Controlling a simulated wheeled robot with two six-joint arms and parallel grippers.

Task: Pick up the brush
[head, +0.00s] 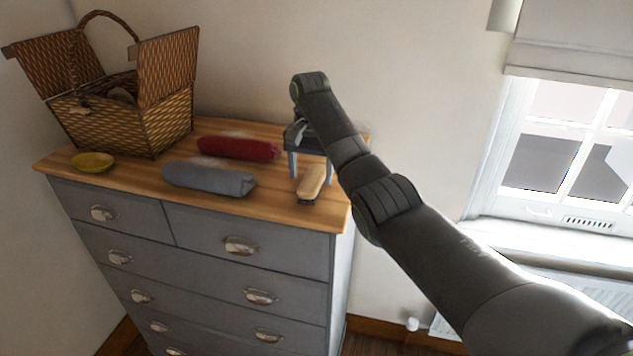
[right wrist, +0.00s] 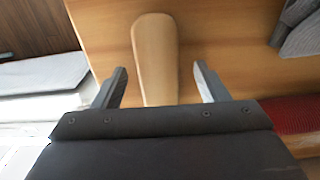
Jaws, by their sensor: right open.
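The brush (head: 311,182) lies on the wooden top of the dresser, near its right front edge, with its pale wooden side up. In the right wrist view the brush (right wrist: 155,55) lies lengthwise between the two fingers, and its near end is hidden by the gripper body. My right gripper (head: 307,165) is open and points down over the brush from behind it. In the right wrist view the fingers of the gripper (right wrist: 160,85) stand apart on either side of the brush, with nothing held. My left gripper is not in view.
A rolled grey cloth (head: 209,178) and a rolled red cloth (head: 238,148) lie left of the brush on the dresser top (head: 130,178). A yellow bowl (head: 92,162) and an open wicker basket (head: 125,115) stand farther left. A window (head: 560,150) is at the right.

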